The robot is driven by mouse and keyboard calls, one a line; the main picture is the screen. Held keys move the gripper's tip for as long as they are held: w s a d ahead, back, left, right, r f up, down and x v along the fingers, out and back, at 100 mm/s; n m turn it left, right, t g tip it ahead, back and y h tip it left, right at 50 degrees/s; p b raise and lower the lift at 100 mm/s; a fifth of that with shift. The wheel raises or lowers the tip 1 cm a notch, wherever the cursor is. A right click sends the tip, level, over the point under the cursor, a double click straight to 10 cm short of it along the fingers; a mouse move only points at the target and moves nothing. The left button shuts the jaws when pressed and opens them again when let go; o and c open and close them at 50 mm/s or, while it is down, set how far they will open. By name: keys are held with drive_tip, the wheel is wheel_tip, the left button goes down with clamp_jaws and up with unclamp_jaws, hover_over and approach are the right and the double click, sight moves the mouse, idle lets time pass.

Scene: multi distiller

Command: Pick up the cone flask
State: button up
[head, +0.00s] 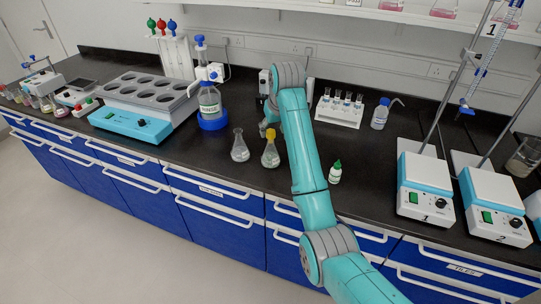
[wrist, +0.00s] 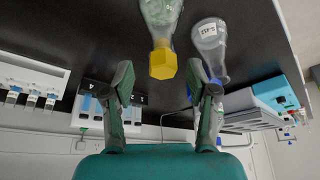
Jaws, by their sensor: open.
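Two cone flasks stand upright side by side on the black bench in the head view. The left one is a clear open flask (head: 240,147); the right one is a flask with a yellow stopper (head: 270,153). In the wrist view, which looks upside down, the yellow-stoppered flask (wrist: 161,38) lies ahead between my fingers, its stopper close to the fingertip line. The clear flask (wrist: 209,42), with a white label, is to its right. My gripper (wrist: 160,82) is open and empty. In the head view it is mostly hidden behind my arm, just behind the stoppered flask.
A small green-capped bottle (head: 335,171) stands right of my arm. A blue-based reagent bottle (head: 210,106) and a multi-well heater (head: 148,101) are to the left. A vial rack (head: 340,111) is behind right; two stirrers (head: 425,186) with stands are far right.

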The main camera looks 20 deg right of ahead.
sight(271, 138)
drive_tip(key=shift+x, duration=2.7)
drive_tip(key=shift+s+a, duration=0.15)
clamp_jaws()
